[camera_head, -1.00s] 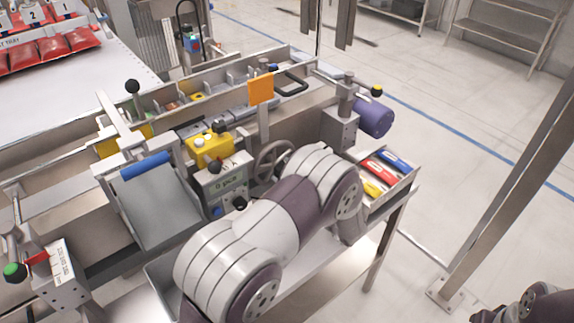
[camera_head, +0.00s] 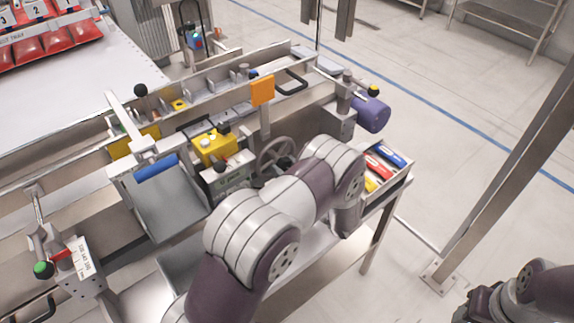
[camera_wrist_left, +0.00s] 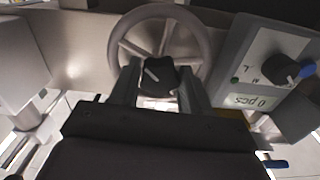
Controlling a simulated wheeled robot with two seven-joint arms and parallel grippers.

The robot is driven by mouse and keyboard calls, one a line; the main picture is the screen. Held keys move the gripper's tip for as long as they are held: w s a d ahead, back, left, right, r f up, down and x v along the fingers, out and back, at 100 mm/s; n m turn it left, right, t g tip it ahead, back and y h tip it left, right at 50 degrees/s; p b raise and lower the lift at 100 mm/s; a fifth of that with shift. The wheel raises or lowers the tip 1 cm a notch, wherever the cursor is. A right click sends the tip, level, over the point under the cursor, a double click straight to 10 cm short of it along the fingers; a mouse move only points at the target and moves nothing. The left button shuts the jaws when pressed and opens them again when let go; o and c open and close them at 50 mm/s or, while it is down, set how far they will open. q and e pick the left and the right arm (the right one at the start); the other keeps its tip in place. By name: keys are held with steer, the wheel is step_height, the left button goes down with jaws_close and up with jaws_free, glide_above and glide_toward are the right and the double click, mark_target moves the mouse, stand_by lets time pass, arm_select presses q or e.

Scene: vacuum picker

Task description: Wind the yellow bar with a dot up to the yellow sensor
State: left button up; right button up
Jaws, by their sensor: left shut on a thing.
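My left gripper (camera_wrist_left: 159,70) is shut on the black knob (camera_wrist_left: 160,78) of the grey handwheel (camera_wrist_left: 201,40). In the head view, my left arm hides this gripper; the handwheel (camera_head: 262,158) partly shows behind the arm. A yellow box (camera_head: 211,150) with a pale round top part sits on the machine left of the wheel. A yellow piece (camera_head: 122,146) lies further left, under a lever. I cannot tell which yellow part is the dotted bar or the sensor. My right arm is at the bottom right; its jaws cannot be made out.
A counter box (camera_wrist_left: 285,70) reading "0 pcs" stands beside the wheel. An orange flag (camera_head: 262,91) rises behind it. A tray (camera_head: 400,178) of red, blue and yellow items and a purple cylinder (camera_head: 371,114) are at the right. A grey post (camera_head: 510,150) stands in front right.

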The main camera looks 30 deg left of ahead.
arm_select(q)
steer(key=shift+f+m, duration=0.15)
steer(key=shift+m, duration=0.15)
stand_by(0.4)
steer(key=o, duration=1.1)
steer(key=shift+c, duration=0.2)
steer(key=shift+d, duration=0.15)
steer(key=v, duration=1.2)
steer(key=shift+d, duration=0.2)
steer(key=shift+s, duration=0.1)
